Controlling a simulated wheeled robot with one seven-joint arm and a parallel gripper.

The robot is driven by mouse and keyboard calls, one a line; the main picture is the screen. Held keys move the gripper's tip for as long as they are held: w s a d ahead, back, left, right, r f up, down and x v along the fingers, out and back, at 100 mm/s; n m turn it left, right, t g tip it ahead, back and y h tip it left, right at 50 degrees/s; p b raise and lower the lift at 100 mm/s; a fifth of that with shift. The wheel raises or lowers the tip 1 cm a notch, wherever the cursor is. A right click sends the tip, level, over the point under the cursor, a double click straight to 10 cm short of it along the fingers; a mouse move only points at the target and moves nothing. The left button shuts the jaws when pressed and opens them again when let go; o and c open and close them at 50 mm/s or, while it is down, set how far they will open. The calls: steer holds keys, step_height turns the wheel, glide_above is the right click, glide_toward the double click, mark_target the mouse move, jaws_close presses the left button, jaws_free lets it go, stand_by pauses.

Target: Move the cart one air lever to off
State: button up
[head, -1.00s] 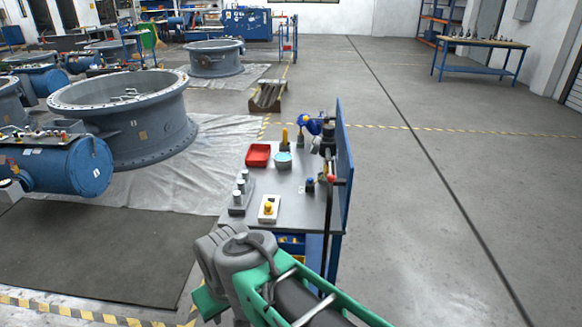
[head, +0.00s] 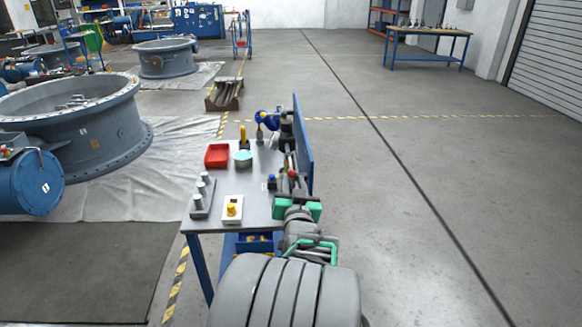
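The cart (head: 232,160) has a grey top, blue legs and an upright blue panel (head: 304,145) along its right side. A small fitting with a red knob (head: 292,173) shows beside the panel at the cart's near right. It may be the air lever, but its position is too small to read. My arm reaches in from the bottom, and its green and grey wrist is over the cart's near right corner. My gripper (head: 291,187) is just beyond the wrist, close to the red-knobbed fitting. Its fingers are mostly hidden by the wrist, and contact cannot be told.
A blue-and-black device (head: 277,120) stands at the far end. Floor right of the panel is clear.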

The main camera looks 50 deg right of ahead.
mark_target(291, 165)
steer(key=shift+w+d+r, duration=0.15)
steer(key=shift+d+r, duration=0.05)
steer(key=p+x, duration=0.1)
steer(key=x, duration=0.6)
steer(key=shift+w+d+p, duration=0.1)
steer(key=shift+p, duration=0.2)
steer(key=shift+c, duration=0.2)
jaws_close()
stand_by(0.7)
